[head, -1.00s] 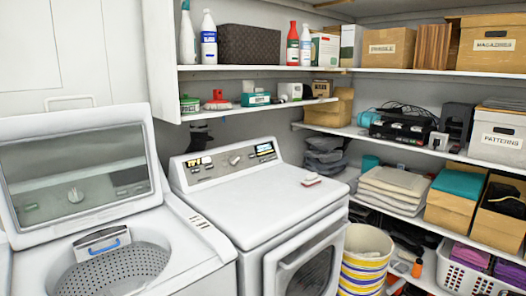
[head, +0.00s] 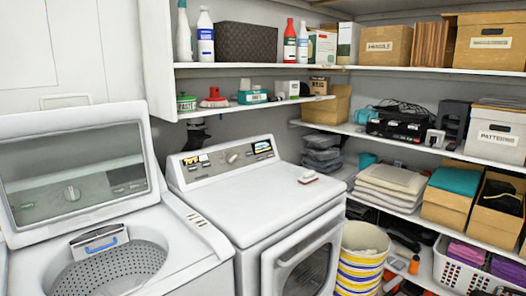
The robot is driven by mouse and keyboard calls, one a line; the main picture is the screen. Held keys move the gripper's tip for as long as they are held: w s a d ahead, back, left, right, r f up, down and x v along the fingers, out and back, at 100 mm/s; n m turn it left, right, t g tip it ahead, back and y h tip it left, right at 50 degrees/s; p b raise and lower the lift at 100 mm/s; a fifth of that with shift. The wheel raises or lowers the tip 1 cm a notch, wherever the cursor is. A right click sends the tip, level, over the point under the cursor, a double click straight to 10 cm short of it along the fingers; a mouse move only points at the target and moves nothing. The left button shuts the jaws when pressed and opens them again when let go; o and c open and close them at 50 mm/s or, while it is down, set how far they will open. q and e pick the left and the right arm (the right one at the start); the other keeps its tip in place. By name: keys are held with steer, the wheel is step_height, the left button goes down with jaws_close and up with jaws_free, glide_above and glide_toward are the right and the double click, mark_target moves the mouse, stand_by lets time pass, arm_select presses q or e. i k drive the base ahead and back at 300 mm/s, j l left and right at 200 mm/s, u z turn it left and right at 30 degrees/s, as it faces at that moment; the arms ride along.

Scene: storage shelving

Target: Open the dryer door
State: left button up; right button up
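The dryer (head: 255,205) is a white front-loading machine in the middle of the head view, with a control panel at its back edge. Its dryer door (head: 303,262) is on the front face, seen at a steep angle, with a dark window in a pale frame. The door looks shut; its lower part is cut off by the bottom of the picture. Neither my left nor my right gripper shows in the view.
A washer (head: 180,245) with its lid (head: 75,165) raised stands left of the dryer. A striped bucket (head: 362,262) stands on the floor close to the dryer's right front. Loaded shelves (head: 440,145) line the right wall. A small brush-like object (head: 308,178) lies on the dryer top.

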mark_target(305, 263)
steer(key=i+l+u, duration=0.1)
steer(key=i+l, duration=0.2)
steer(key=i+l+u, duration=0.25)
steer(key=i+l, duration=0.25)
steer(key=l, duration=0.2)
steer(key=i+l+u, duration=0.1)
steer(key=i+l, duration=0.15)
steer(key=l, duration=0.15)
steer(key=i+l+u, duration=0.1)
steer(key=l, duration=0.3)
steer(key=i+l+u, duration=0.15)
steer(key=i+l, duration=0.15)
steer(key=i+l+u, duration=0.1)
steer(key=l, duration=0.45)
steer(key=i+l+u, duration=0.1)
steer(key=i+l, duration=0.2)
steer(key=l, duration=0.2)
steer(key=k+j, duration=0.3)
steer(key=j+z, duration=0.1)
steer(key=j, duration=0.7)
